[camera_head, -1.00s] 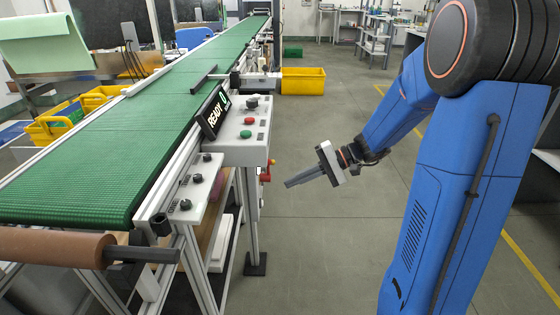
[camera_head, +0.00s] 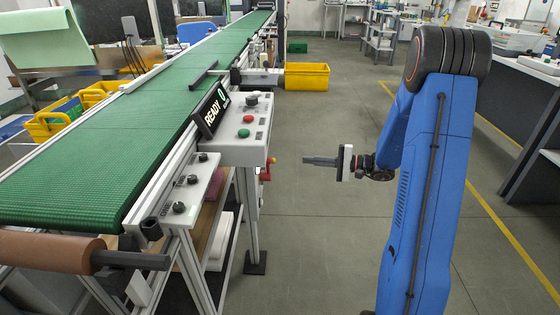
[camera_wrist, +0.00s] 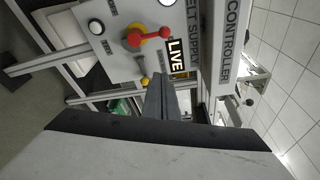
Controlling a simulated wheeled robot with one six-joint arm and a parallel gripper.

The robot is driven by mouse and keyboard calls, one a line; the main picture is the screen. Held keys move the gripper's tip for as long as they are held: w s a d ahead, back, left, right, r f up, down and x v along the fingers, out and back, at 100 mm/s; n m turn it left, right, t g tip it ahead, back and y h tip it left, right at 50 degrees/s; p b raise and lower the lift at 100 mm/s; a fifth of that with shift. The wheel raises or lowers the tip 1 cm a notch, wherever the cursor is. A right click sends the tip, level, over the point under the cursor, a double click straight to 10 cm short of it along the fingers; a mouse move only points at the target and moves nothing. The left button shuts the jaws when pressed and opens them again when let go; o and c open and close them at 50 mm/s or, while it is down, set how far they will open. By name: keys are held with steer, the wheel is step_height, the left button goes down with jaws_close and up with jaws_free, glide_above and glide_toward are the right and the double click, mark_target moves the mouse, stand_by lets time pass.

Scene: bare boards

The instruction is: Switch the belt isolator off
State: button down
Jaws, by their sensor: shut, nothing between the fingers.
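The belt isolator is a red handle on a yellow disc (camera_wrist: 134,38), on a light panel in the wrist view. The handle points to the right of that picture and ends in a red ball. A lit sign reading LIVE (camera_wrist: 176,57) is beside it, under lettering that reads as belt supply. In the head view the red handle (camera_head: 267,168) shows edge-on at the conveyor's right side. My gripper (camera_head: 306,160) is shut and empty, pointing left towards the panel with a gap between. Its fingers (camera_wrist: 160,96) also show in the wrist view, apart from the handle.
A yellow bin (camera_head: 307,76) is on the floor beyond. The floor around my gripper is clear.

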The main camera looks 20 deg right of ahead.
steer(key=w+a, duration=0.2)
steer(key=a, duration=0.9)
steer(key=shift+w+a+r, duration=0.2)
steer(key=shift+w, duration=0.05)
stand_by(0.6)
